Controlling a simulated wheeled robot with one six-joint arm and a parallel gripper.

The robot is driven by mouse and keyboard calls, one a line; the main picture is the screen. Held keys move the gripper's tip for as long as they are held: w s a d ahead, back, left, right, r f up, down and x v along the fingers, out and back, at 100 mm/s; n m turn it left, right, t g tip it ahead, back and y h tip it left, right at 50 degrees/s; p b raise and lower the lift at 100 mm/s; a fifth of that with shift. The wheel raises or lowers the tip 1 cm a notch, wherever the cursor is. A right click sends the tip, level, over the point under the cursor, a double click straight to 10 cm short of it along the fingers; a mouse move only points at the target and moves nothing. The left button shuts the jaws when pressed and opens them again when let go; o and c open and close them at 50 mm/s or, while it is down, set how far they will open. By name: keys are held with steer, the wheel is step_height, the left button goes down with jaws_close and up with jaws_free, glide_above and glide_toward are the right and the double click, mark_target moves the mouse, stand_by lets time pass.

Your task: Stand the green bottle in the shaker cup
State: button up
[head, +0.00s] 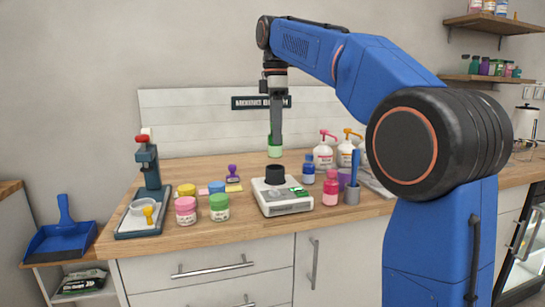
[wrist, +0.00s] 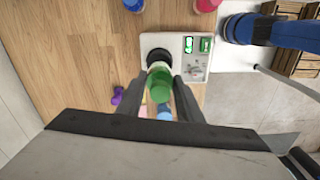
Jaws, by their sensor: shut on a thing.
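The green bottle (head: 275,148) is upright in my gripper (head: 276,132), which is shut on it. The shaker cup (head: 276,174) is a black cup on top of a white shaker (head: 285,205) with a green display. In the head view the bottle hangs just above the cup, with a small gap between them. In the wrist view the green cap (wrist: 160,88) shows between my gripper's fingers (wrist: 161,96), and the bottle overlaps the black cup (wrist: 157,54). The bottle's base is partly hidden there.
Blue (head: 308,170) and pink (head: 330,188) bottles stand right of the shaker, by a grey holder (head: 351,195). A purple stamp (head: 233,173) and several jars, one green (head: 219,207), stand left. A press (head: 150,170) is at the far left.

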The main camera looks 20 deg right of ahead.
mark_target(276, 152)
steer(key=shift+f, duration=2.9)
steer(key=shift+f, duration=0.25)
steer(key=o, duration=1.1)
